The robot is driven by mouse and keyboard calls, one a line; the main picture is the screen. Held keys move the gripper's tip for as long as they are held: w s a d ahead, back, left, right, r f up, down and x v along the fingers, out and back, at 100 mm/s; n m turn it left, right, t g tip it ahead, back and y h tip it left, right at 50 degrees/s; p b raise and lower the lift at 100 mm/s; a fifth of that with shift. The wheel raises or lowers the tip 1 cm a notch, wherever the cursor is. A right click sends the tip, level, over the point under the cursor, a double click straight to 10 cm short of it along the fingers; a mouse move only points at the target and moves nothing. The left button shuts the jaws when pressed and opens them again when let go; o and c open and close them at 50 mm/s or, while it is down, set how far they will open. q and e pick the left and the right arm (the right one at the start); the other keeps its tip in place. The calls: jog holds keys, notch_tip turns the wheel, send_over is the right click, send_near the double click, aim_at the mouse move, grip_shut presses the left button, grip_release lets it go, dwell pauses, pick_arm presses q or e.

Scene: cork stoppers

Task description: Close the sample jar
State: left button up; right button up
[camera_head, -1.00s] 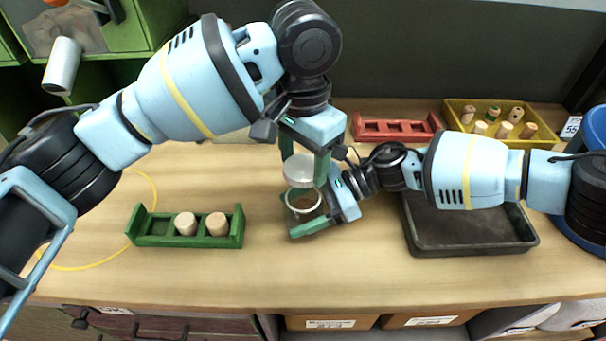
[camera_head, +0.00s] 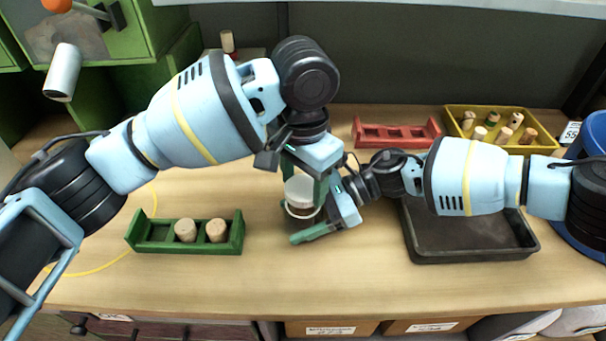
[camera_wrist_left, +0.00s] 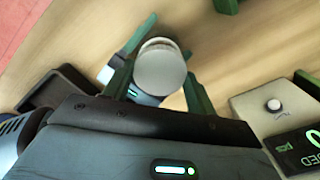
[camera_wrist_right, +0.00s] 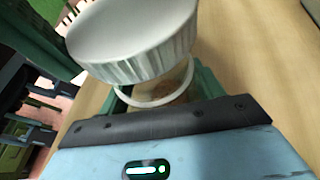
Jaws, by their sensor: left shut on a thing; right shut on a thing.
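The white ribbed lid (camera_head: 299,187) is held in my left gripper (camera_head: 303,178), just above the sample jar. It also shows in the left wrist view (camera_wrist_left: 160,68) and the right wrist view (camera_wrist_right: 132,40). The clear jar (camera_head: 304,215) with brown contents stands upright between the fingers of my right gripper (camera_head: 312,220), which is shut on it. In the right wrist view the jar's pale rim (camera_wrist_right: 150,102) shows below the lid with a gap on the near side, so the lid looks a little apart from it. The lid hides most of the jar mouth.
A green rack (camera_head: 188,248) with two corks stands at the left. A dark tray (camera_head: 470,252) lies at the right under my right arm. A red rack (camera_head: 396,143) and a yellow bin (camera_head: 540,149) of corks are behind. The front table strip is clear.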

pick_arm(q)
jog(key=shift+f, duration=0.5)
jog(key=shift+f, duration=0.55)
dwell(0.4)
pick_arm(e)
jog(key=c, duration=0.5)
pick_arm(q)
jog(key=m, duration=0.5)
jog(key=shift+m, duration=0.4)
jog(key=m, duration=0.7)
jog(key=o, duration=0.9)
jog(key=shift+r, duration=0.1)
